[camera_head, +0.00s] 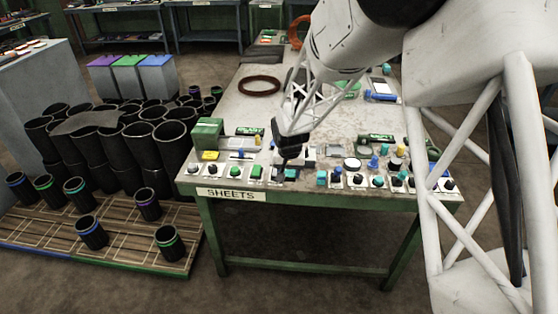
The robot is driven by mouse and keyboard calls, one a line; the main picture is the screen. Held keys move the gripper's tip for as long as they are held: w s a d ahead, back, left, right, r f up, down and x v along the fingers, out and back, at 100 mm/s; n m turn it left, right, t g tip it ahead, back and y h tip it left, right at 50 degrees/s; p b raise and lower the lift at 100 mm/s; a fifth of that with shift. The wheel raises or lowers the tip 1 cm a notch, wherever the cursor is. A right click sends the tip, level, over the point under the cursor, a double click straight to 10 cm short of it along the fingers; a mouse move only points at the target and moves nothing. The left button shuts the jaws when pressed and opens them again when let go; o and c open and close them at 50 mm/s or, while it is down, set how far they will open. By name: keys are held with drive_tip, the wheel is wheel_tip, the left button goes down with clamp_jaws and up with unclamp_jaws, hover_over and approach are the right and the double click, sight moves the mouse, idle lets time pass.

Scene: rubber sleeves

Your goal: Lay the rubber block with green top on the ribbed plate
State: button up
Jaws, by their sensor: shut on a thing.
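My gripper (289,151) points down over the front middle of the table, just above the row of small parts. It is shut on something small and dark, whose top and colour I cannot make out. Several small green-topped pieces stand along the table's front, one a green-topped block (256,171) on a pale base left of my gripper. A teal-topped piece (291,174) is just below my gripper. I cannot tell which piece is the task's rubber block. A flat grey plate (238,143) lies left of my gripper; whether it is ribbed is too small to tell.
The table (225,110) is crowded along its front with small parts; its left back is clearer, with a dark ring (259,86). A green box (207,132) stands at the left edge. Many black sleeves (90,231) stand on a slatted pallet (125,240) at left.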

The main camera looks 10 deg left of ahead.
drive_tip(key=w+a, duration=0.1)
drive_tip(key=w, duration=0.4)
drive_tip(key=w+a+f, duration=0.1)
drive_tip(key=w+a, duration=0.1)
drive_tip(key=w, duration=0.3)
drive_tip(key=w+a, duration=0.2)
drive_tip(key=w, duration=0.3)
drive_tip(key=shift+w+f, duration=0.15)
drive_tip(key=shift+f, duration=0.1)
drive_tip(key=shift+f, duration=1.75)
drive_tip(key=shift+f, duration=0.15)
drive_tip(key=o, duration=0.9)
drive_tip(key=r, duration=0.4)
drive_tip(key=s+r, duration=0.1)
drive_tip(key=r, duration=0.7)
drive_tip(key=shift+s+r, duration=0.15)
drive_tip(key=shift+s, duration=0.1)
